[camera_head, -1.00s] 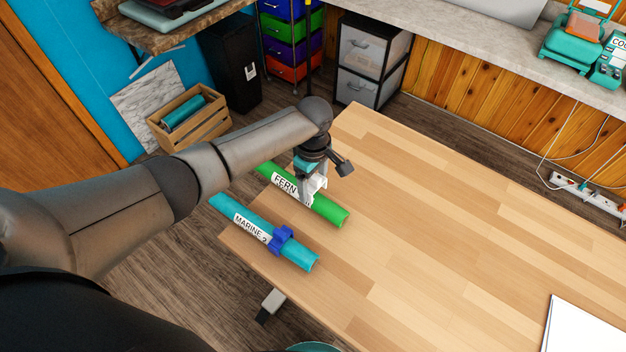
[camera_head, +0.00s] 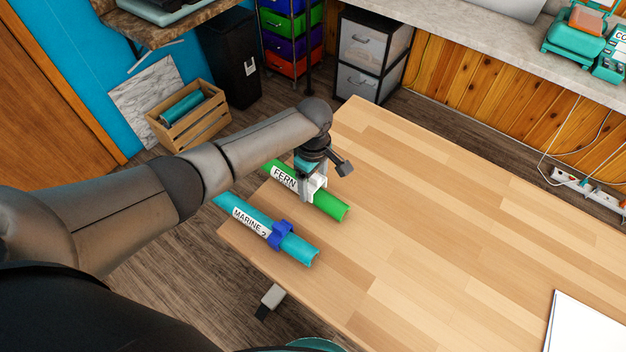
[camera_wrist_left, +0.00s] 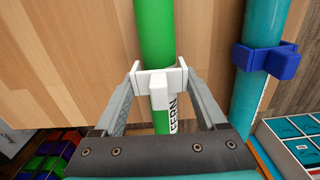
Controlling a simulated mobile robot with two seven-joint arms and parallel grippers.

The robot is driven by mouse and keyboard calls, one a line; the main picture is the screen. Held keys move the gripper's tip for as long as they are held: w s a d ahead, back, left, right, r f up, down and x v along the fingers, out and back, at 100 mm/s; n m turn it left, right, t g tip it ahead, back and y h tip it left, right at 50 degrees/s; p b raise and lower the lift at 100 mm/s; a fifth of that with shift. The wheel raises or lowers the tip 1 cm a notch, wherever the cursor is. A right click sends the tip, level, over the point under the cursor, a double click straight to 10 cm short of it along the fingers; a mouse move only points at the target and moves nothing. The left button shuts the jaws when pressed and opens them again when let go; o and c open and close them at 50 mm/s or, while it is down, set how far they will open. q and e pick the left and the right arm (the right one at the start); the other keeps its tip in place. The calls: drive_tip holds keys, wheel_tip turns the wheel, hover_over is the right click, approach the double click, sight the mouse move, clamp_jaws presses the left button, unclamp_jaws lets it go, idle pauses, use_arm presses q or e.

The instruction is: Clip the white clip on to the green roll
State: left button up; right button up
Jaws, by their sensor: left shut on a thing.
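The green roll (camera_head: 328,206), labelled FERN, lies on the wooden table near its left edge. My left gripper (camera_head: 309,194) is above it, pointing down, shut on the white clip (camera_head: 318,184). In the left wrist view the gripper (camera_wrist_left: 159,98) has a finger on each side of the white clip (camera_wrist_left: 158,82). The clip lies across the green roll (camera_wrist_left: 154,35) and is lined up with it. I cannot tell whether the clip is snapped around the roll or only resting on it.
A teal roll (camera_head: 299,248), labelled MARINE 2, lies beside the green one with a blue clip (camera_head: 281,235) around it. White paper (camera_head: 582,325) lies at the table's right front. The middle of the table (camera_head: 440,220) is clear. A wooden crate (camera_head: 190,125) stands on the floor.

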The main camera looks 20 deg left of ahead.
use_arm(q)
drive_tip(key=shift+f, duration=0.25)
idle(0.4)
drive_tip(key=shift+f, duration=0.1)
idle(0.3)
drive_tip(key=shift+f, duration=0.6)
drive_tip(key=o, duration=1.3)
drive_tip(key=shift+c, duration=0.2)
drive_tip(key=shift+r, duration=0.15)
